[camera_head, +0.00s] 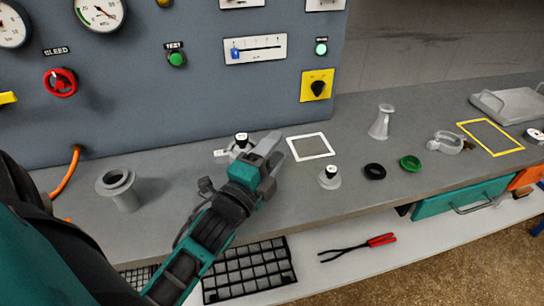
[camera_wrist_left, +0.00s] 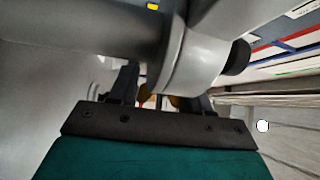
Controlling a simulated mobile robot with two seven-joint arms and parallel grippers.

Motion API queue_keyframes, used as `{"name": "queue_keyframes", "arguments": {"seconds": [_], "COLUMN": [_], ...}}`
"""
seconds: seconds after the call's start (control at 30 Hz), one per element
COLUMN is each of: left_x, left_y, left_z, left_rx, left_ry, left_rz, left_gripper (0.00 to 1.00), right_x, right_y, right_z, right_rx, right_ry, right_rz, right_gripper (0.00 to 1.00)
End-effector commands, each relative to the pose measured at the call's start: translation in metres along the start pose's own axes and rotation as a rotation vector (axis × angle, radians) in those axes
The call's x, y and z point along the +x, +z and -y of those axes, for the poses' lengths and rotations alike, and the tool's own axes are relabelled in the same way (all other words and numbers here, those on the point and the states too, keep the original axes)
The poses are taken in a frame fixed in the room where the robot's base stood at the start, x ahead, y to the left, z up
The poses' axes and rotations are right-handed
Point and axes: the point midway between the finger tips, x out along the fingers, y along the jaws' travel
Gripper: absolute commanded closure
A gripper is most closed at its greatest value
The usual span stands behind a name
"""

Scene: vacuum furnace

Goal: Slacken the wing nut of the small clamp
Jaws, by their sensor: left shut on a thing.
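My left gripper (camera_head: 268,152) reaches over the bench to a grey metal fitting (camera_head: 224,154) with a white, black-topped knob (camera_head: 241,139). The gripper covers much of the fitting. In the left wrist view a grey pipe with a wide round collar (camera_wrist_left: 178,62) crosses just beyond the fingers (camera_wrist_left: 163,100). The fingers are shut on a small brass-coloured part, seemingly the wing nut (camera_wrist_left: 172,101), mostly hidden between them. The small clamp's body cannot be made out clearly. My right gripper is not in view.
A grey flanged tube (camera_head: 122,188) stands at left. A small flanged gauge (camera_head: 330,177), black ring (camera_head: 375,171), green ring (camera_head: 410,163), conical fitting (camera_head: 381,122) and loose grey clamp (camera_head: 446,142) are at right. The control panel (camera_head: 180,100) rises behind. Red-handled pliers (camera_head: 358,247) lie below.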

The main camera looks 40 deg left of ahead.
Motion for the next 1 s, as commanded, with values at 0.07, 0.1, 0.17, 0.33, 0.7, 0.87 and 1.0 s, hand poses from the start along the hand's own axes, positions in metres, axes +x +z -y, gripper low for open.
{"name": "queue_keyframes", "arguments": {"seconds": [0.07, 0.1, 0.17, 0.33, 0.7, 0.87, 1.0], "left_x": [-0.0003, -0.0003, -0.0003, -0.0001, -0.0001, -0.0001, 0.0000], "left_y": [0.0007, 0.0007, 0.0005, 0.0002, 0.0003, 0.0003, 0.0004], "left_z": [-0.0049, -0.0039, -0.0022, 0.0011, 0.0011, 0.0012, 0.0011], "left_rx": [-0.045, -0.062, -0.079, -0.089, -0.088, -0.087, -0.087], "left_ry": [-0.044, -0.060, -0.078, -0.089, -0.088, -0.088, -0.088], "left_rz": [0.002, 0.003, 0.001, -0.001, 0.000, 0.000, -0.001], "left_gripper": [0.82, 0.82, 0.82, 0.82, 0.32, 0.30, 0.30], "right_x": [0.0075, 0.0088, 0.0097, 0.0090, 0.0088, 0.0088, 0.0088], "right_y": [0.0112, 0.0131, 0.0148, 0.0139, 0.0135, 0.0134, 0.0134], "right_z": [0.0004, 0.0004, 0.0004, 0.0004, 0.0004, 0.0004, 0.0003], "right_rx": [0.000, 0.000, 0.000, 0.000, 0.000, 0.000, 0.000], "right_ry": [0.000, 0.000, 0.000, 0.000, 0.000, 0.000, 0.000], "right_rz": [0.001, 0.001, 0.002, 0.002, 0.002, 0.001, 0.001], "right_gripper": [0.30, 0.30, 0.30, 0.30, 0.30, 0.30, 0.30]}}
